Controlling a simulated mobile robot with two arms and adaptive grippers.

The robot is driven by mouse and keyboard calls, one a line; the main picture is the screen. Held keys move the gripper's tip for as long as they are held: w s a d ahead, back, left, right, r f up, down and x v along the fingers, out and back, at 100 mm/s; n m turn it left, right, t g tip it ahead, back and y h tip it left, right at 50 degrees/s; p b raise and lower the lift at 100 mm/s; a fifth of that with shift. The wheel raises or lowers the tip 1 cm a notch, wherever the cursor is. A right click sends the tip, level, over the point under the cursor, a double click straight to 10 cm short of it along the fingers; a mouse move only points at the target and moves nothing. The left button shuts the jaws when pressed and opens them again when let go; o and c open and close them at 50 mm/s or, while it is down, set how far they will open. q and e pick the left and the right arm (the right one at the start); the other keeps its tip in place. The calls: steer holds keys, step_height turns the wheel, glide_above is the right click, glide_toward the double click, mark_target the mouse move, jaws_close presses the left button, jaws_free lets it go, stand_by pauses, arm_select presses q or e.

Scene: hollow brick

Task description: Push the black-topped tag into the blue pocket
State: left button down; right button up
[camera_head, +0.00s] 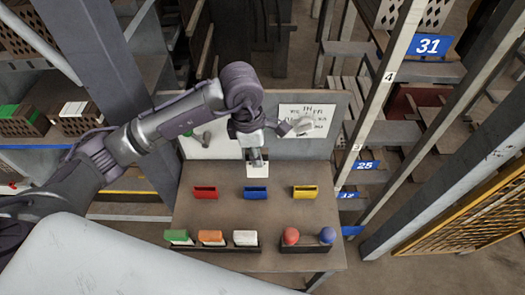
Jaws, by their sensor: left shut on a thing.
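My left gripper (256,158) comes down over the back half of the table and is shut on a white tag (257,172). The tag's top is hidden between the fingers, so I cannot make out its black colour. The blue pocket (255,193) sits on the table just below the tag in the picture. The tag appears apart from the pocket, behind or above it. The red pocket (205,192) is to its left and the yellow pocket (305,192) to its right. My right gripper is not in view.
On the table (290,262), a front rack holds green (178,236), orange (211,237) and white-topped (245,238) tags. Beside it a holder carries a red ball (291,235) and a blue ball (327,235). A back panel with a sign (308,121) stands behind. Shelving flanks both sides.

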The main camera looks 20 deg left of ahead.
mark_target(257, 177)
arm_select(q)
steer(key=shift+s+a+f+b, duration=0.25)
steer(key=shift+a+f+b, duration=0.2)
steer(key=shift+a+f, duration=0.4)
steer(key=shift+d+f, duration=0.2)
steer(key=shift+f, duration=0.3)
steer(key=shift+w+d+f+b, duration=0.1)
steer(key=shift+d+f+b, duration=0.05)
steer(key=shift+f+b, duration=0.4)
steer(key=shift+d+f+b, duration=0.15)
steer(key=shift+f+b, duration=0.2)
steer(key=shift+f, duration=0.7)
steer(key=shift+a+r, duration=0.15)
steer(key=shift+r, duration=0.1)
steer(key=shift+f, duration=0.15)
steer(key=shift+f+b, duration=0.25)
steer(key=shift+b, duration=0.25)
steer(key=shift+f, duration=0.1)
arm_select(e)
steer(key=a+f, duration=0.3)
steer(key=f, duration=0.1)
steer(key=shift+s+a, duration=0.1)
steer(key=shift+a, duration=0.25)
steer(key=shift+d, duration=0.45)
